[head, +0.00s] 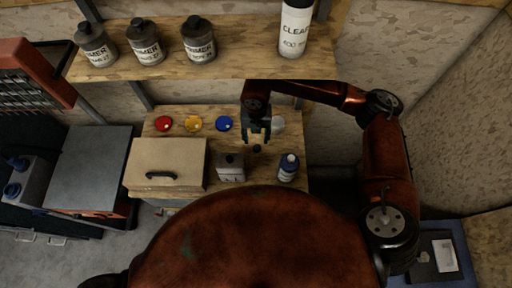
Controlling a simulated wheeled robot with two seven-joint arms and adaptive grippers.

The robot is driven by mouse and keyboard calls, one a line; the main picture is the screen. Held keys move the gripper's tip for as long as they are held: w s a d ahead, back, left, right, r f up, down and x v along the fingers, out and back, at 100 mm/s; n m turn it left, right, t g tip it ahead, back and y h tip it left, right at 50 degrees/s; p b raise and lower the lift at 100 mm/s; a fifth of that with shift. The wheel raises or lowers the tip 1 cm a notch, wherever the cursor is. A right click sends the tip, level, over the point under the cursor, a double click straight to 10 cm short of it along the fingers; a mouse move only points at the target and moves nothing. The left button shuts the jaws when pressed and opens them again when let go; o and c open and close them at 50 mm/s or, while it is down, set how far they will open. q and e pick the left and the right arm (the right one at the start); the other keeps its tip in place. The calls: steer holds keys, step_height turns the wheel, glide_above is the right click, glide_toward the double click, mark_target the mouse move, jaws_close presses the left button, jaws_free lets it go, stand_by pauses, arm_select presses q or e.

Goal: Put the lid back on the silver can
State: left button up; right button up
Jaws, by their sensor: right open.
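A small silver-grey can (230,171) stands on the lower wooden bench, with a dark spot on its top. I cannot tell whether that spot is an opening. A small dark round piece (257,148), possibly the lid, shows just below the fingertips of my right gripper (257,139). The gripper is open, points down at the bench and is to the upper right of the can. I cannot tell whether it touches the dark piece. My left gripper is out of view.
A blue-capped bottle (288,170) stands right of the can, a wooden box (165,160) left. Red (163,123), yellow (193,124), blue (224,123) and pale (278,124) discs lie behind. Above, a shelf (240,66) holds dark bottles (145,42) and a white one (295,28).

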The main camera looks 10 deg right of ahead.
mark_target(257, 148)
steer(key=shift+f, duration=1.25)
steer(key=shift+f, duration=0.1)
steer(key=f, duration=0.5)
steer(key=shift+d, duration=0.2)
steer(key=shift+w, duration=0.1)
steer(key=c, duration=0.8)
